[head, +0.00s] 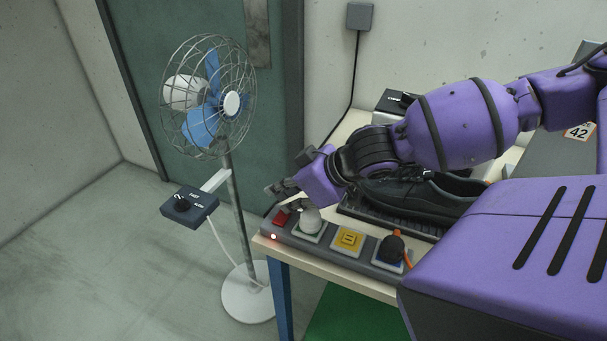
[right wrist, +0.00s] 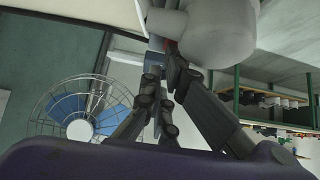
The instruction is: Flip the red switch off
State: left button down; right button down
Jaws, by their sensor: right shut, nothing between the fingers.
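The red switch (head: 281,218) sits at the far left end of a grey control strip along the table's front edge, in the head view. A small light (head: 273,237) glows beside it. My right gripper (head: 277,190) is just above the red switch, its fingers shut and empty. I cannot tell whether they touch it. In the right wrist view the fingers (right wrist: 165,95) reach up beside a large pale knob (right wrist: 215,35), with only a sliver of red showing behind them. My left gripper is not in view.
Next to the switch are a white knob (head: 311,220), a yellow button (head: 349,240) and a black knob with an orange lever (head: 392,247). A dark shoe (head: 420,193) lies on a black tray behind. A fan (head: 208,100) with a control box (head: 189,204) stands left of the table.

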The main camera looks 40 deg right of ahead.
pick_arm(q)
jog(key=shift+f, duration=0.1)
pick_arm(e)
jog(key=shift+s+d+f, duration=0.1)
jog(key=shift+d+f, duration=0.05)
jog(key=shift+f, duration=0.25)
